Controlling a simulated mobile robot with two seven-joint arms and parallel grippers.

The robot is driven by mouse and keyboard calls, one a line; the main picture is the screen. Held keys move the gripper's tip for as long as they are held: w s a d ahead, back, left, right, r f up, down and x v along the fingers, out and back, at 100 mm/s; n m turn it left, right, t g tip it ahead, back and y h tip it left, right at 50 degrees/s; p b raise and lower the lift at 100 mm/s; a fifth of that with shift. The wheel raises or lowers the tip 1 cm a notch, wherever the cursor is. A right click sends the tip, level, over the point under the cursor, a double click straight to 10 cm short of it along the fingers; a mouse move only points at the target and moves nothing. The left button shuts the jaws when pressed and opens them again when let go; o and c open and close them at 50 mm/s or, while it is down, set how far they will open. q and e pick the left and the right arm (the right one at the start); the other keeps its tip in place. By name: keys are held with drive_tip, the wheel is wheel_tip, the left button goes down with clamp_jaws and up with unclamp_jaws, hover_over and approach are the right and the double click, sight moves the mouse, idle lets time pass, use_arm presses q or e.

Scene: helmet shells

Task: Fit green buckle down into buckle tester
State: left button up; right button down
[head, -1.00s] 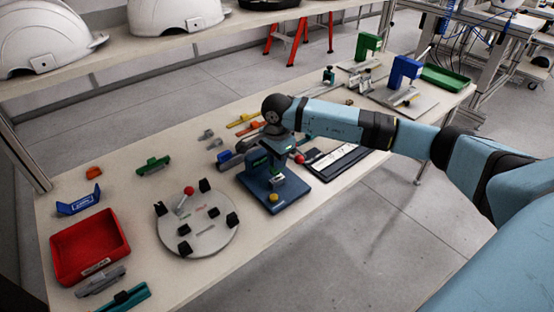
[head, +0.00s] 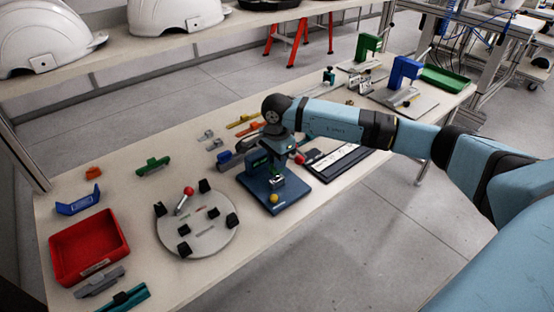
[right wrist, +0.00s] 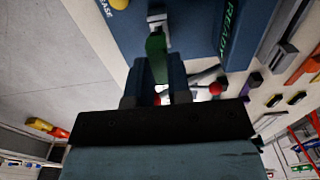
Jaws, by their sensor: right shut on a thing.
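The green buckle (right wrist: 156,45) is held between the fingers of my right gripper (right wrist: 160,85) in the right wrist view. Its far end meets or overlaps the grey metal socket (right wrist: 157,20) of the blue buckle tester (right wrist: 195,25); I cannot tell how far it is in. In the head view the tester (head: 287,199) stands near the table's front edge, and my right gripper (head: 277,160) points down over it. The wrist and tester partly hide the buckle there. My left gripper is not in view.
A round grey fixture (head: 205,235) with black blocks and a red-knobbed lever stands left of the tester. A red tray (head: 88,247) is farther left. A black-framed panel (head: 340,160) lies at right. Loose grey, yellow and orange parts lie behind the tester.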

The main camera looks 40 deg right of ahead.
idle(0.4)
drive_tip(key=shift+f+b, duration=0.6)
drive_tip(key=shift+f+b, duration=0.4)
drive_tip(key=shift+f, duration=0.1)
drive_tip(key=shift+f+b, duration=0.45)
drive_tip(key=shift+f, duration=0.1)
drive_tip(key=c, duration=1)
unclamp_jaws()
